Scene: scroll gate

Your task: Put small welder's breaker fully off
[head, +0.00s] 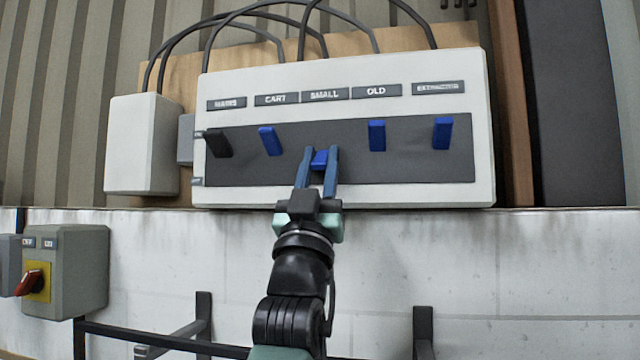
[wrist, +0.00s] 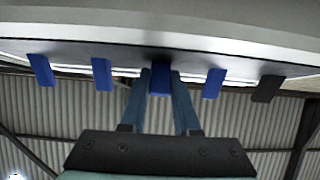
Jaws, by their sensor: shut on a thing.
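The breaker under the SMALL label (head: 325,95) is a blue lever (head: 320,158) in the middle of the dark panel strip. My gripper (head: 321,156) has its two blue fingers on either side of this lever, closed on it. In the wrist view the same lever (wrist: 161,78) sits between my fingertips (wrist: 161,76). Only a short part of the lever shows between the fingers, so its exact angle is hard to tell. Its visible part sits a little lower than the neighbouring levers.
The CART lever (head: 270,141) is left of my gripper; the OLD lever (head: 377,135) and EXTRACTOR lever (head: 442,133) are right. A black lever (head: 217,143) is far left. A grey box with a red switch (head: 28,283) hangs at lower left.

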